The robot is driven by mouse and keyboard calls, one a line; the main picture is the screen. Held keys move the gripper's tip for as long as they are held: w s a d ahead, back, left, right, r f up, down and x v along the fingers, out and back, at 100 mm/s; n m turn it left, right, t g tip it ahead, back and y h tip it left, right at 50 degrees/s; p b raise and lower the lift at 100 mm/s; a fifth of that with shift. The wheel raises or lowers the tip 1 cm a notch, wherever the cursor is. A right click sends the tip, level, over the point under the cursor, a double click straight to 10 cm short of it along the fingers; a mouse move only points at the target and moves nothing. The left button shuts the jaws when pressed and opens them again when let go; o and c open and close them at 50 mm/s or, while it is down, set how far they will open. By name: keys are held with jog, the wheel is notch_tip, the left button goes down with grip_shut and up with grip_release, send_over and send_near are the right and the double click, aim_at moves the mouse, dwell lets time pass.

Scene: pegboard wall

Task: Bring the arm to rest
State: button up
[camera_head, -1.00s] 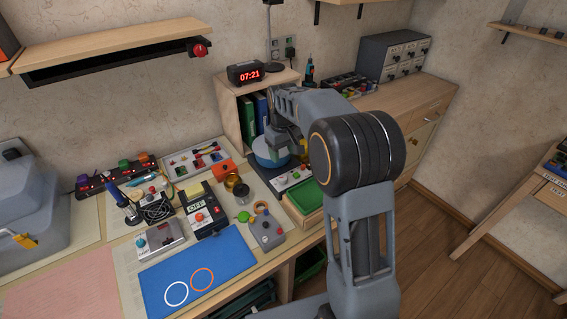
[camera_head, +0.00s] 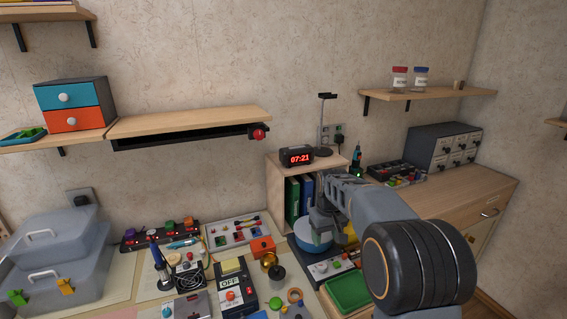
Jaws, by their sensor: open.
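My grey arm reaches in from the lower right of the head view, with a dark ringed joint in front. Its end, my gripper (camera_head: 322,226), hangs over the bench in front of the small wooden cubby (camera_head: 279,182). It is open, though its fingers are small and hard to make out. A round blue-and-white thing (camera_head: 313,241) shows just below it; I cannot tell whether they touch. Nothing is clearly seen held. My arm hides part of the bench behind it.
A black clock (camera_head: 296,157) and a lamp (camera_head: 323,124) stand on the cubby. A green tray (camera_head: 347,291) lies close below my arm. Switch boxes crowd the bench to the left. A wall shelf (camera_head: 190,122) juts out above. Grey drawers (camera_head: 446,149) stand at the right.

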jog(key=s+r+m+t+p, duration=0.1)
jog(key=s+r+p, duration=0.1)
jog(key=s, duration=0.9)
jog(key=s+r+m+t+p, duration=0.1)
jog(key=s+r+t+p, duration=0.1)
jog(key=s, duration=1)
jog(key=shift+r+m+p, duration=0.4)
jog(key=shift+r+p, duration=0.2)
jog(key=shift+r, duration=0.55)
jog(key=shift+a, duration=0.1)
jog(key=shift+c, duration=0.2)
